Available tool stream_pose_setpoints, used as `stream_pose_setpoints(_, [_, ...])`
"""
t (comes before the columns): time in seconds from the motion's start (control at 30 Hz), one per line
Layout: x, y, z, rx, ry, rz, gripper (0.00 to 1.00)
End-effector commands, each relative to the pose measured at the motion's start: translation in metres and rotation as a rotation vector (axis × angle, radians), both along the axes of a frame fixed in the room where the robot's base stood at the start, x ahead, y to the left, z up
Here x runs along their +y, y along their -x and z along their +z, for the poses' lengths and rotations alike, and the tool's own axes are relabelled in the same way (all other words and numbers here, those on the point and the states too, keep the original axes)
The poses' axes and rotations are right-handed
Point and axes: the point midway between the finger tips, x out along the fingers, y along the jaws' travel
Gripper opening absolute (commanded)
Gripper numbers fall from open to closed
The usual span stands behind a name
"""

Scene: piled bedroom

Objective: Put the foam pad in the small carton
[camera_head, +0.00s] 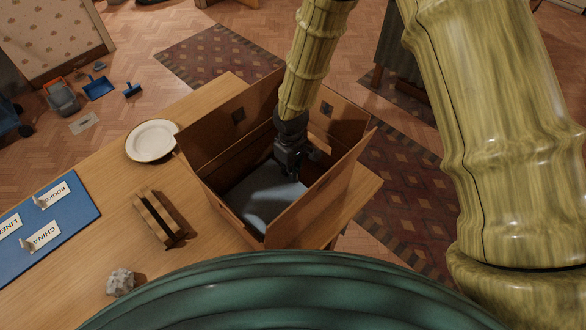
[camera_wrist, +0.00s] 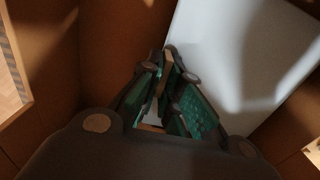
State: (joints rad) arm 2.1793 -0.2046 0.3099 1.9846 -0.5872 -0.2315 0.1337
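The small carton (camera_head: 312,219) stands open at the table's right end, its flaps up. A pale grey flat slab, which looks like the foam pad (camera_head: 264,197), lies inside it, low down. It also shows at the right of the wrist view (camera_wrist: 235,60), partly in shadow. My gripper (camera_head: 291,172) points down inside the carton, at the pad's far edge. In the wrist view its fingertips (camera_wrist: 170,62) are close together beside the pad's edge. Whether they pinch that edge or just stand beside it cannot be told. The pad's far end is partly hidden by my gripper.
The carton's walls stand close around my gripper. On the wooden table (camera_head: 100,205) are a white plate (camera_head: 152,140), a slotted wooden block (camera_head: 158,217), a grey stone (camera_head: 120,282) and a blue board (camera_head: 60,228) with labels. Several items lie on the floor at the upper left.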

Motion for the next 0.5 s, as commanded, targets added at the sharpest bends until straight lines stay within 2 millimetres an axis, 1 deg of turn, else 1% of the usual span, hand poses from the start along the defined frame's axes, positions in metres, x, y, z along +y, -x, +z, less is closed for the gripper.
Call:
stream_pose_setpoints(0.03, [0.0000,-0.0001,0.0003,0.000,0.000,0.000,0.17])
stream_pose_setpoints(0.1, [0.0000,-0.0001,0.0003,0.000,0.000,0.000,0.27])
stream_pose_setpoints(0.37, [0.0000,-0.0001,0.0004,0.000,0.000,0.000,0.27])
stream_pose_setpoints(0.5, [0.0000,-0.0003,0.0068,-0.001,-0.001,0.001,0.27])
